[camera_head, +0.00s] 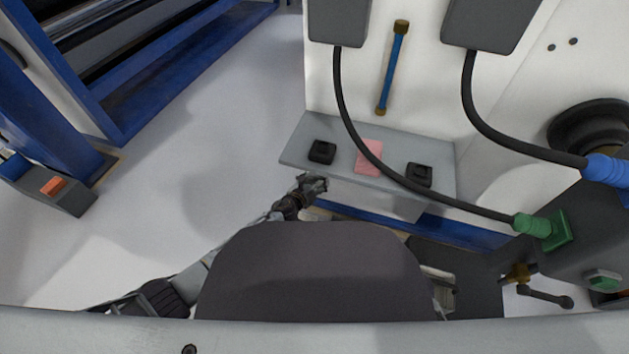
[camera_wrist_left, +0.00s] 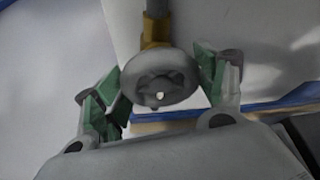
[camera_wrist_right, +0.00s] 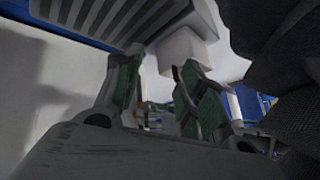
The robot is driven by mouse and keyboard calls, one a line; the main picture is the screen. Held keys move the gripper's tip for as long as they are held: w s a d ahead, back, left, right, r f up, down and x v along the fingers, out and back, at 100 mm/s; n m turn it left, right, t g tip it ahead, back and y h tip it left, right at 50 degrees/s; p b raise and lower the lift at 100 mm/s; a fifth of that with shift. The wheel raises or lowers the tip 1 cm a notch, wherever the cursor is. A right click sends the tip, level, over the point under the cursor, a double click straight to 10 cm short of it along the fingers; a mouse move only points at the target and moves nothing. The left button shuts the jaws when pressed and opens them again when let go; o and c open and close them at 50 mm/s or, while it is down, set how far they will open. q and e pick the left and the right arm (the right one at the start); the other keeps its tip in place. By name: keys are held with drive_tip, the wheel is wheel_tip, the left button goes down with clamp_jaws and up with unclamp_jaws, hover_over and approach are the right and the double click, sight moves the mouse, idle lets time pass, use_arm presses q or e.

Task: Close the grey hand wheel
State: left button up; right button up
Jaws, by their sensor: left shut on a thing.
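The grey hand wheel (camera_wrist_left: 158,82) is round, with a knobbed centre and a small bright spot. It sits on a brass-coloured valve neck on a grey pipe in the left wrist view. My left gripper (camera_head: 314,184) is at the front left edge of the grey shelf in the head view. Its green-padded fingers are on both sides of the wheel and shut on it. The wheel cannot be made out in the head view. My right gripper (camera_wrist_right: 160,88) shows in its wrist view with its fingers apart and nothing seen between them.
The grey shelf (camera_head: 293,156) holds two black blocks (camera_head: 321,152) (camera_head: 419,174) and a pink sheet (camera_head: 369,156). A black cable with a green plug (camera_head: 531,225) hangs across it. A blue-framed machine (camera_head: 160,85) stands at upper left. Floor between is clear.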

use_arm(q)
drive_tip(key=shift+r+m+p, duration=0.1)
drive_tip(key=shift+m+p, duration=0.2)
drive_tip(key=shift+p, duration=0.05)
use_arm(e)
drive_tip(key=shift+r, duration=0.3)
use_arm(q)
drive_tip(key=shift+d+m+y+p, duration=0.15)
drive_tip(key=shift+m+y+p, duration=0.65)
drive_tip(key=shift+m+p, duration=0.3)
drive_tip(key=shift+m+t+y+p, duration=0.3)
drive_tip(key=shift+m+p, duration=0.1)
drive_tip(key=shift+p, duration=0.1)
drive_tip(key=shift+m+y+p, duration=0.4)
drive_tip(key=shift+m+y, duration=0.1)
drive_tip(key=shift+m, duration=0.1)
use_arm(e)
wheel_tip(320, 180, up, 6)
drive_tip(key=d+g, duration=0.1)
drive_tip(key=shift+s+n+h, duration=0.2)
drive_tip(key=shift+n+h, duration=0.1)
drive_tip(key=shift+h, duration=0.1)
drive_tip(key=shift+d, duration=0.15)
use_arm(q)
drive_tip(key=shift+s, duration=0.1)
drive_tip(key=o, duration=1)
drive_tip(key=shift+s, duration=0.15)
